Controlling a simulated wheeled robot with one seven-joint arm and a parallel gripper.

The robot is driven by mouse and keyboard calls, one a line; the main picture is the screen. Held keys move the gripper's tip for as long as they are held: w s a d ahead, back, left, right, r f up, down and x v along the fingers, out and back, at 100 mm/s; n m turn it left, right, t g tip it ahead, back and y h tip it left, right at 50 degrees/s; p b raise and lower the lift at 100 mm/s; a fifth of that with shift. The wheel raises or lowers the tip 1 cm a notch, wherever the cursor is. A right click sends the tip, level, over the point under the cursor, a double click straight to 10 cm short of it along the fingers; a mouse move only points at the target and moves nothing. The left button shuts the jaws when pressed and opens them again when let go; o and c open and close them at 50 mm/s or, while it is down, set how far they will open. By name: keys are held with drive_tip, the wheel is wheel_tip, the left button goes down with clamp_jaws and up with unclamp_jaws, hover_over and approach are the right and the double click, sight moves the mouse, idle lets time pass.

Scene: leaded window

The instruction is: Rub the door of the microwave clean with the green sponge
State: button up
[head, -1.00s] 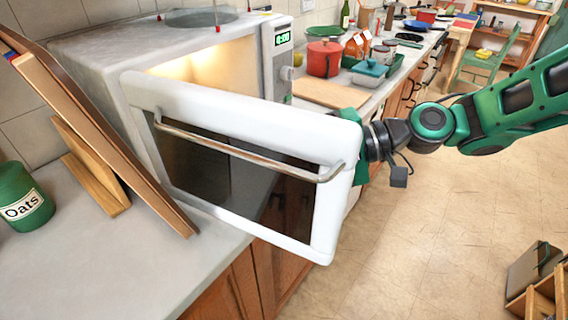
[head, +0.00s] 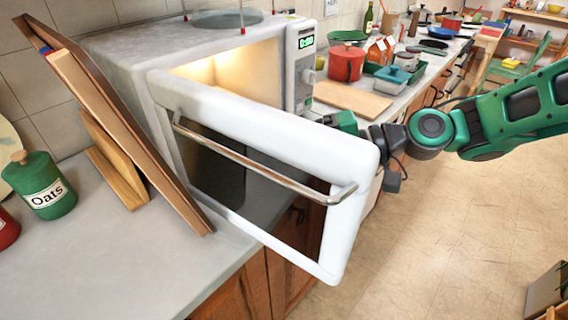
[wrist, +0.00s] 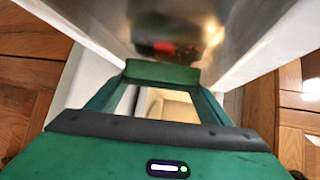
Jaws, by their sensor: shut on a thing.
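The white microwave (head: 125,55) stands on the counter with its door (head: 270,130) swung open toward me. The door has a dark pane and a metal bar handle (head: 250,160) on its outer face. My gripper (wrist: 162,76) is behind the door, on its inner side, and the door hides most of it in the head view. In the wrist view it is shut on the green sponge (wrist: 163,71), held between both fingertips. The sponge faces the door's glossy inner pane (wrist: 185,25), at or very close to it; contact is unclear.
Leaning wooden boards (head: 115,125) and an Oats jar (head: 45,187) stand left of the microwave. A cutting board (head: 352,98), a red pot (head: 346,63) and other kitchenware are on the counter beyond.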

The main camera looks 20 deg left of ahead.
drive_tip(key=shift+s+d, duration=0.15)
drive_tip(key=shift+d, duration=0.85)
drive_tip(key=shift+s+d, duration=0.15)
drive_tip(key=shift+d, duration=0.8)
drive_tip(key=shift+s, duration=0.15)
drive_tip(key=shift+a, duration=0.15)
drive_tip(key=shift+a, duration=1.9)
drive_tip(key=shift+s, duration=0.1)
drive_tip(key=shift+d, duration=0.1)
drive_tip(key=shift+s+d, duration=0.2)
drive_tip(key=shift+d, duration=0.75)
drive_tip(key=shift+s+d, duration=0.15)
drive_tip(key=shift+d, duration=0.8)
